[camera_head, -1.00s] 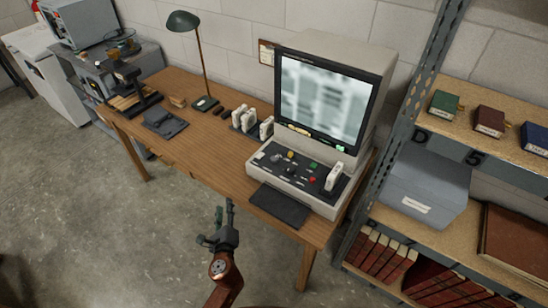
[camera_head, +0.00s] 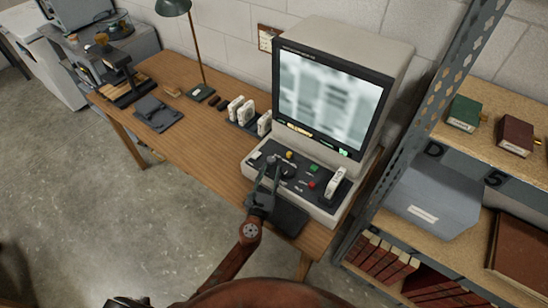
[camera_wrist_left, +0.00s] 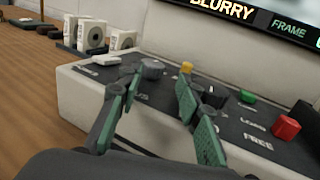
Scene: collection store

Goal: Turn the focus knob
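The microfilm reader's control panel (camera_head: 252,173) sits below its lit screen (camera_head: 325,100), which shows a blurred picture. In the left wrist view a status strip (camera_wrist_left: 225,6) reads "BLURRY". That view shows a grey knob (camera_wrist_left: 152,68) beyond my fingertips and a black knob (camera_wrist_left: 217,97) beside the right finger, which partly hides it. I cannot read which is the focus knob. My left gripper (camera_head: 270,163) is over the panel's left part, fingers apart and empty; it also shows in the left wrist view (camera_wrist_left: 158,82). My right gripper is not in view.
Yellow (camera_wrist_left: 187,67), green (camera_wrist_left: 247,96) and red (camera_wrist_left: 286,128) buttons stand close by on the panel. White film boxes (camera_head: 240,110) stand left of the reader. A dark pad (camera_head: 290,219) lies in front. A metal shelf (camera_head: 440,120) stands to the right.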

